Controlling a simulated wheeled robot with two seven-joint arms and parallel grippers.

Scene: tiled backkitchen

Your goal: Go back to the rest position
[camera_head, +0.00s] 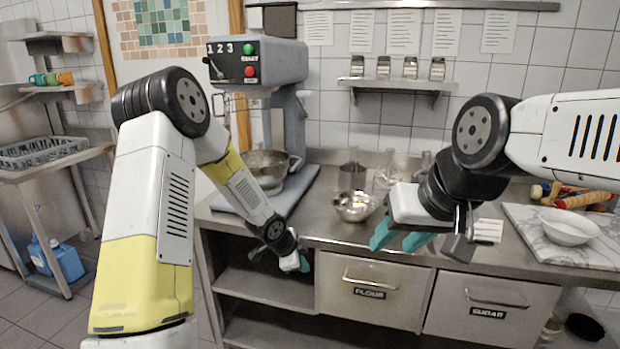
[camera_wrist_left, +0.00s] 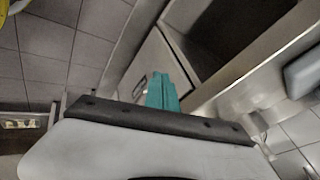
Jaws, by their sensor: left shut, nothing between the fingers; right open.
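My left gripper (camera_head: 304,262) hangs low in front of the counter, near the open shelves and the flour drawer. Its teal fingers are shut with nothing between them, and they also show in the left wrist view (camera_wrist_left: 162,92). My right gripper (camera_head: 398,240) is over the front part of the counter, to the right of a steel bowl (camera_head: 355,206). Its teal fingers are apart and empty. Both arms are bent at the elbow and reach forward.
A grey mixer (camera_head: 258,62) stands at the counter's left end. Glass vessels (camera_head: 352,176) stand behind the steel bowl. A marble board (camera_head: 560,249) with a white bowl (camera_head: 569,227) lies at the right. The flour drawer (camera_head: 372,290) and sugar drawer (camera_head: 491,308) are shut.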

